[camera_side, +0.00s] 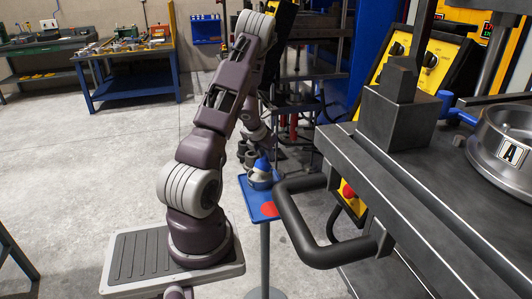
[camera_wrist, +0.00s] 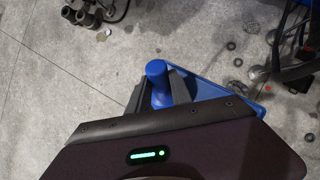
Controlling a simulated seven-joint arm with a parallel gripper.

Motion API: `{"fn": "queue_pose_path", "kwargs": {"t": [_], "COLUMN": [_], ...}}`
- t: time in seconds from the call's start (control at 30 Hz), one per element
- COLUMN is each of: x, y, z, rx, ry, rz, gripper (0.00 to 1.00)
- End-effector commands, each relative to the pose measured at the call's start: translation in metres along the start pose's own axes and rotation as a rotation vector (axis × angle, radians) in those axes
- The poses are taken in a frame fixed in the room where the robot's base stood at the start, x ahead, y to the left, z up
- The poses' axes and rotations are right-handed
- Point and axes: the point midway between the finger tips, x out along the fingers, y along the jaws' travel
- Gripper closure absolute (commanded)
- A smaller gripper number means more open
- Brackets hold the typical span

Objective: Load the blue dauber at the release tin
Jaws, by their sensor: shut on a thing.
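In the wrist view the blue dauber (camera_wrist: 157,72) shows as a rounded blue cylinder between the dark fingers of my gripper (camera_wrist: 159,88), which is shut on it. The dauber's lower end is hidden by the gripper body. In the side view a small pale and blue item (camera_side: 261,177), perhaps the release tin, sits at the back of the blue stand top, with a blue tip above it. I cannot tell there where tin and dauber divide. My fingers are not clear in that view. The tin does not show in the wrist view.
The blue stand top (camera_side: 255,196) bears a red disc (camera_side: 269,209); its edge also shows in the wrist view (camera_wrist: 210,88). A thick black bar handle (camera_side: 300,228) juts close beside it from the dark press bench (camera_side: 420,205). A round mould marked A (camera_side: 490,138) stands on the bench.

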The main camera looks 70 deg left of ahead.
Motion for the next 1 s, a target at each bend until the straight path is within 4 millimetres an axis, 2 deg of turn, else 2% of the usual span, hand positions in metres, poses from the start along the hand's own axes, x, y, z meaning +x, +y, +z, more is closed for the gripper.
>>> {"fn": "queue_pose_path", "kwargs": {"t": [1.0], "x": [0.0079], "y": [-0.0006], "z": [-0.0044], "rx": [-0.001], "ry": [0.000], "rz": [0.001], "gripper": [1.00]}}
